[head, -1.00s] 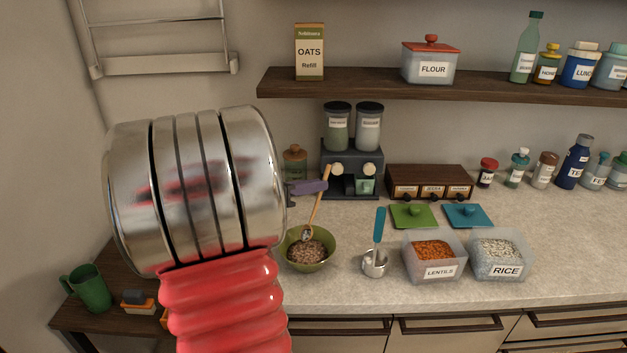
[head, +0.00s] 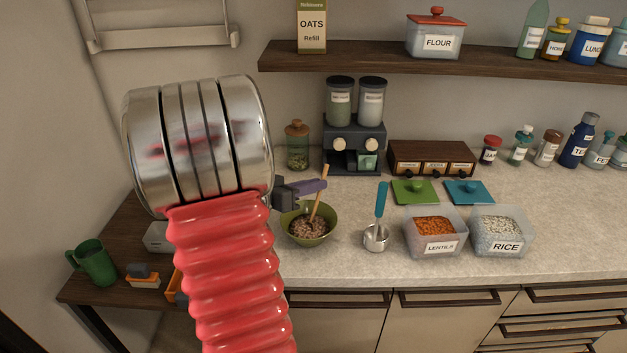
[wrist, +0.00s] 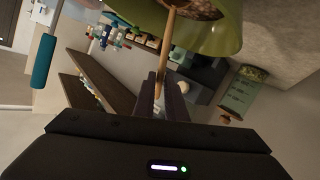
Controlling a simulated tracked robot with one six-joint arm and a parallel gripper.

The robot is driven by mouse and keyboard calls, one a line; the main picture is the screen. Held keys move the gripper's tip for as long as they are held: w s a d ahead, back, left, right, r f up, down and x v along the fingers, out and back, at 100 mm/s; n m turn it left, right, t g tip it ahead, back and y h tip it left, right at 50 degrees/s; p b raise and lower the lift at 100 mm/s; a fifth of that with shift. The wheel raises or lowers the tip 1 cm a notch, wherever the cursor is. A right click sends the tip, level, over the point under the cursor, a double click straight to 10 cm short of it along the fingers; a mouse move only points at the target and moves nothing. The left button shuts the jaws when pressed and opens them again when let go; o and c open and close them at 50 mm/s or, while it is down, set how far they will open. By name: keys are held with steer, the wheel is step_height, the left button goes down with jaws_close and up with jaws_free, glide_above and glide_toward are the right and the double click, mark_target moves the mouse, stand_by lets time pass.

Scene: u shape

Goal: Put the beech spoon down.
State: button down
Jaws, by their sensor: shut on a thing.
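The beech spoon (head: 318,193) leans in the green bowl (head: 327,235), with its lower end down at the brown, grainy contents (head: 306,228). My gripper (head: 312,187) is shut on the spoon's handle, above the bowl's rim. In the wrist view, the pale handle (wrist: 168,45) runs between the two dark fingers (wrist: 161,92) of my gripper toward the bowl (wrist: 226,42). The spoon's lower end is mostly hidden by the contents.
A grinder-like machine (head: 352,136) stands behind. Countertop between bowl and cup is clear.

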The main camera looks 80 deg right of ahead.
steer(key=shift+f, duration=0.1)
steer(key=c, duration=1.7)
jaws_free()
glide_above(284, 222)
steer(key=shift+a, duration=0.1)
stand_by(0.4)
